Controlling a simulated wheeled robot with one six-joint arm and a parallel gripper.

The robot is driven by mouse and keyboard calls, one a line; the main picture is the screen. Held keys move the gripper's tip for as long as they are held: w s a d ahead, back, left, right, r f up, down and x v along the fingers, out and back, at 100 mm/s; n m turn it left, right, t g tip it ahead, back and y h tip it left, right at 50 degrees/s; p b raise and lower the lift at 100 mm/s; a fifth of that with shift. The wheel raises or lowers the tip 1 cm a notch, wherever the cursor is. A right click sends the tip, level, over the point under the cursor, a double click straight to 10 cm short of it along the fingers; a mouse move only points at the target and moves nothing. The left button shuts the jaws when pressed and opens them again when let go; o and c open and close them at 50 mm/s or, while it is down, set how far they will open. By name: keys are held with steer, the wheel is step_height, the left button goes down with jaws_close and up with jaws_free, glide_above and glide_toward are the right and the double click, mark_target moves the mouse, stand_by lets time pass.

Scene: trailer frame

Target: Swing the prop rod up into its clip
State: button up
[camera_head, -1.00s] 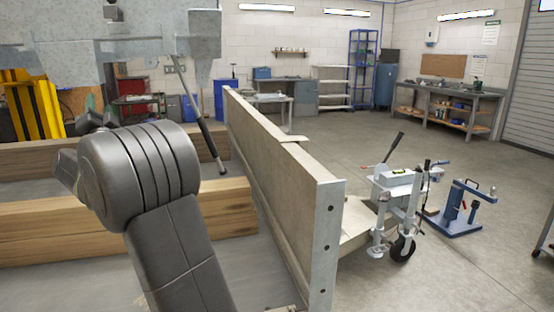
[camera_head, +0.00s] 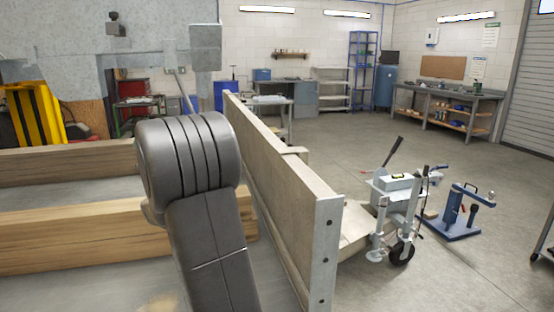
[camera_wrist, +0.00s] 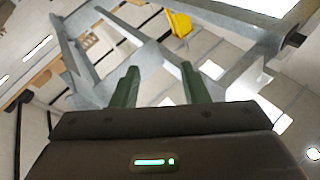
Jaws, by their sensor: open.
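The prop rod (camera_head: 187,98) shows as a short thin slanting length below the grey metal frame (camera_head: 110,50) in the head view. Its lower part is hidden behind my dark arm. I cannot make out the clip. In the wrist view my gripper (camera_wrist: 160,85) has its two green fingers apart with nothing seen between them. The grey frame (camera_wrist: 145,60) runs overhead beyond the fingers. The rod cannot be told apart in the wrist view. My gripper is hidden by my arm in the head view.
A long upright board (camera_head: 280,165) with a metal end post stands right of my arm. Thick timber beams (camera_head: 60,235) lie at left. A wheeled jack (camera_head: 395,205) and a blue stand (camera_head: 462,215) are at right. The floor beyond is open.

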steer(key=shift+w+d+f+n+g+p, duration=0.3)
steer(key=shift+d+n+p, duration=0.3)
steer(key=shift+d, duration=0.3)
steer(key=shift+w+d+f+n+g+p, duration=0.3)
steer(key=shift+d+n+p, duration=0.3)
steer(key=shift+d, duration=0.35)
steer(key=shift+w+d+f+n+g+p, duration=0.2)
steer(key=shift+d+n+g+p, duration=0.25)
steer(key=shift+d+p, duration=0.35)
steer(key=shift+d, duration=0.1)
steer(key=shift+d+r, duration=0.1)
